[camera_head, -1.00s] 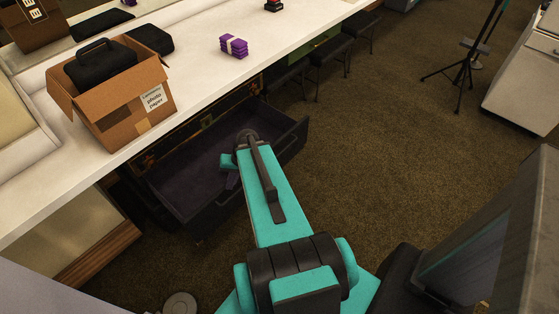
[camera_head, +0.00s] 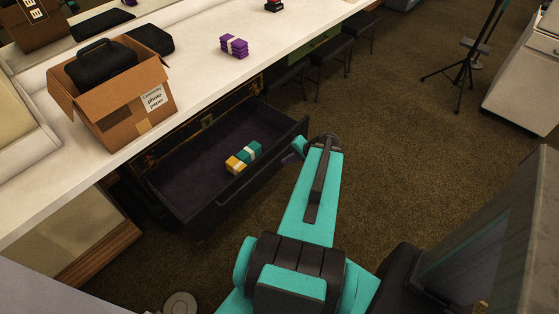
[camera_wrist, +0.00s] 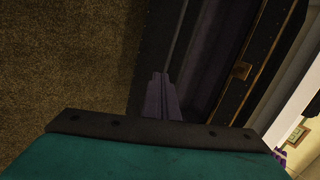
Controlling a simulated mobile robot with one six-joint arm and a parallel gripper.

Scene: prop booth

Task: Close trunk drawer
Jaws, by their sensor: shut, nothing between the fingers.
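The trunk drawer (camera_head: 175,182) is pulled out below the white counter. It is dark, lined in deep purple, and holds a yellow and teal banded bundle (camera_head: 243,158). My gripper (camera_head: 296,149) is at the drawer's right front corner, just outside the front panel; I cannot tell whether it touches. In the wrist view my shut, empty gripper (camera_wrist: 160,82) points along the drawer's edge, with the dark interior to its right. My arm hides part of the floor in front of the drawer.
On the white counter (camera_head: 195,68) stand an open cardboard box (camera_head: 120,110) with a black case in it and a purple banded bundle (camera_head: 234,46). Dark stools (camera_head: 330,62) stand under the counter to the right. The brown carpet (camera_head: 420,130) right of my arm is clear.

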